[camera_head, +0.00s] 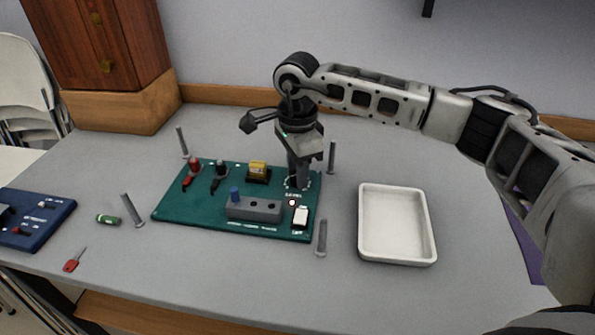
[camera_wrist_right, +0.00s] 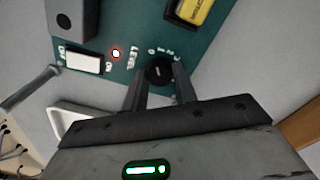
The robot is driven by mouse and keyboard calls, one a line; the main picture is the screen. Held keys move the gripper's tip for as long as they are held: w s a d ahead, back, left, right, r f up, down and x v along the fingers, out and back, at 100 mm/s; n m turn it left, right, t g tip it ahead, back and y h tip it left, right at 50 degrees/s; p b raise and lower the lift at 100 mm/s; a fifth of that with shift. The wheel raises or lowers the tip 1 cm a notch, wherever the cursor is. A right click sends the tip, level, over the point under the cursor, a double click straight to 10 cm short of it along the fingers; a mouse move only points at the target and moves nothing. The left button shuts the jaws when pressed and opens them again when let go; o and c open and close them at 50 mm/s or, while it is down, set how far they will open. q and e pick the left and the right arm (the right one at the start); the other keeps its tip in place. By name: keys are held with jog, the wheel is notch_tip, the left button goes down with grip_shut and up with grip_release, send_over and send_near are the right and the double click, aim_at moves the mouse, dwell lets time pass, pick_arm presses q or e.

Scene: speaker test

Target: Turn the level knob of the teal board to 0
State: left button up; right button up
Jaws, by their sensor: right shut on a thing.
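The teal board (camera_head: 190,205) lies on the grey table, with a dial marked LEVEL near its right back corner. The black level knob (camera_wrist_right: 159,71) sits between the fingers of my right gripper (camera_wrist_right: 160,88) in the right wrist view. The right gripper (camera_head: 299,180) points down at the dial in the head view and is shut on the knob, which it mostly hides there. Part of the number scale shows beside the knob; I cannot read the setting for sure. A small lit lamp (camera_wrist_right: 116,53) with a red ring and a white switch (camera_wrist_right: 82,62) are close by. My left gripper is not in view.
The board also carries a grey block (camera_head: 253,209) and a yellow part (camera_head: 258,171). Several grey posts stand around it. A white tray (camera_head: 366,252) is at the right. A blue board (camera_head: 45,228), a green cylinder (camera_head: 107,219) and a red screwdriver (camera_head: 72,264) lie left.

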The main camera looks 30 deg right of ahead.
jog(key=shift+w+r+n, duration=0.1)
jog(key=shift+n, duration=0.5)
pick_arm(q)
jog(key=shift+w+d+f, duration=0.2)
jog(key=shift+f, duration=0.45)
pick_arm(e)
jog(key=shift+n, duration=0.5)
jog(key=o, duration=1)
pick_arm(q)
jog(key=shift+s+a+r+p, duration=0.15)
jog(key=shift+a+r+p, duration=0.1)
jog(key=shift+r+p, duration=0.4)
pick_arm(e)
notch_tip(320, 180, up, 16)
jog(key=shift+f, duration=0.1)
